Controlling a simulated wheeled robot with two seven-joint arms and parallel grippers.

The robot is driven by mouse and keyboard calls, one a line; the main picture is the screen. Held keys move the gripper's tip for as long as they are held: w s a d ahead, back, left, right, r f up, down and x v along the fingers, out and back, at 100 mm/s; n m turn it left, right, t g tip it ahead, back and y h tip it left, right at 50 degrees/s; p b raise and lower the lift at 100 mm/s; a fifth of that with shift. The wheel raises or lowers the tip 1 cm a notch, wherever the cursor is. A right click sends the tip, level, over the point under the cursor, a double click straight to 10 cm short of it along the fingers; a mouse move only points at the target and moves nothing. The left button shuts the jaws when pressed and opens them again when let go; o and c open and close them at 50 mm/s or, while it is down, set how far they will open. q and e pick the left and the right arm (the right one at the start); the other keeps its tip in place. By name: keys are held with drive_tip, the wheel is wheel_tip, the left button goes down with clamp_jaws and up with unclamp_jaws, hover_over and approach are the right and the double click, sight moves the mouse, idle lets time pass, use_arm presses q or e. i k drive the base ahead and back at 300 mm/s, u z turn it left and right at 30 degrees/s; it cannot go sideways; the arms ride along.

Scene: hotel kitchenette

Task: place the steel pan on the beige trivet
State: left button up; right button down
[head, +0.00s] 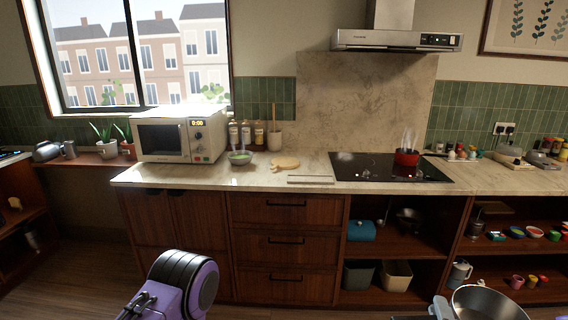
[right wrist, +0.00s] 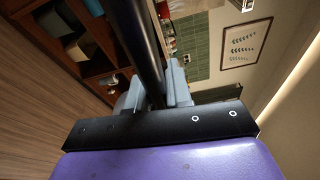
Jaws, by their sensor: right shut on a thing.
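The steel pan (head: 488,303) is at the bottom right of the head view, in front of the open shelves and partly cut off by the frame edge. My right gripper (head: 440,307) is at its left side. In the right wrist view, my right gripper (right wrist: 155,95) is shut on the pan's dark handle (right wrist: 143,45). The beige trivet (head: 285,163) lies flat on the counter, between the green bowl and the hob, with nothing on it. A purple and black part of my left arm shows at the bottom; its gripper is out of view.
A steaming red pot (head: 407,158) stands on the black hob (head: 370,174). A thin flat rectangular item (head: 311,180) lies at the counter's front edge, just before the trivet. A green bowl (head: 240,157) and a microwave (head: 181,134) stand left. Bare counter (head: 215,177) shows between.

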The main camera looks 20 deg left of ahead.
sight(280, 163)
drive_tip(key=u, duration=0.6)
drive_tip(key=i, duration=0.55)
drive_tip(key=u, duration=0.7)
drive_tip(key=i, duration=0.7)
drive_tip(key=z, duration=0.2)
